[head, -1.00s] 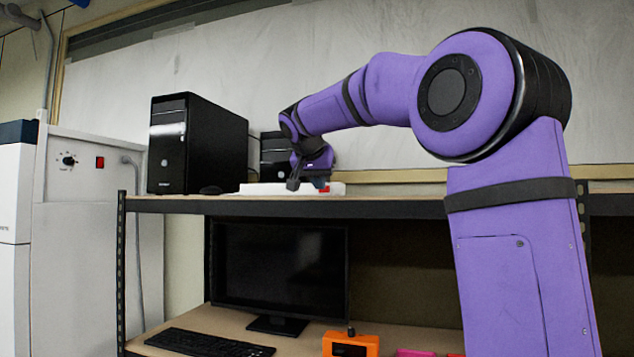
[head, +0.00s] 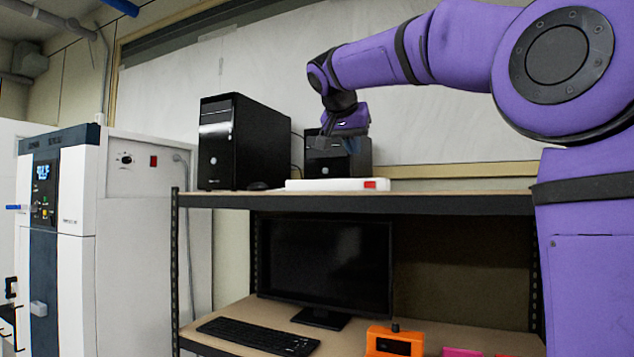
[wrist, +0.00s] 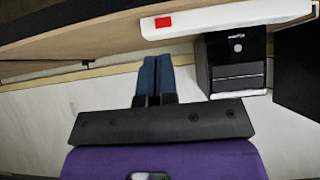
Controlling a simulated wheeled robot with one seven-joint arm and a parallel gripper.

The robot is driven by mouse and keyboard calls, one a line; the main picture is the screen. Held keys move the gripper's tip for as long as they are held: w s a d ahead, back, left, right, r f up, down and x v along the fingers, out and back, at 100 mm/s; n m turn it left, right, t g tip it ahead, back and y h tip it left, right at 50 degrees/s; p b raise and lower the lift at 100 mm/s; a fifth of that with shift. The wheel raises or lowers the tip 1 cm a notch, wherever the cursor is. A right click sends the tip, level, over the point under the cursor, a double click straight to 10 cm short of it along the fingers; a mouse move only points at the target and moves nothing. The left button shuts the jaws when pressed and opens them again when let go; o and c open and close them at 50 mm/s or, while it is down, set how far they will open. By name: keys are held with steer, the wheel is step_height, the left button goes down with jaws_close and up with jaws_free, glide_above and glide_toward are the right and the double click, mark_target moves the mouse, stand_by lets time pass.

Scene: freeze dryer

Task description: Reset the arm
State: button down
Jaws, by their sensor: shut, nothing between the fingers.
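My gripper (head: 350,143) is at the end of my purple arm, above the upper shelf (head: 440,194) and in front of a small black computer case. In the wrist view its two blue fingertips (wrist: 153,75) are together, with nothing between them. A white power strip with a red switch (head: 335,184) lies on the shelf below the gripper, apart from it. It also shows at the top of the wrist view (wrist: 225,20).
A black computer tower (head: 240,142) and the smaller black case (head: 362,158) stand on the upper shelf. A monitor (head: 325,265), keyboard (head: 258,335) and orange device (head: 394,341) are on the lower shelf. The freeze dryer (head: 75,230) stands at left.

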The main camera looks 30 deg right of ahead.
steer(key=s+a+f+n+y, duration=0.2)
steer(key=s+a+f+n, duration=0.1)
steer(key=s+f, duration=0.6)
steer(key=s+a+f+n+y, duration=0.3)
steer(key=s+a+f+n, duration=0.1)
steer(key=s+f, duration=0.6)
steer(key=s+a+f+n+y, duration=0.2)
steer(key=s+a+f+n, duration=0.1)
steer(key=s+f, duration=0.7)
step_height(320, 180, down, 4)
steer(key=shift+a+n+y, duration=0.3)
steer(key=shift+a, duration=0.4)
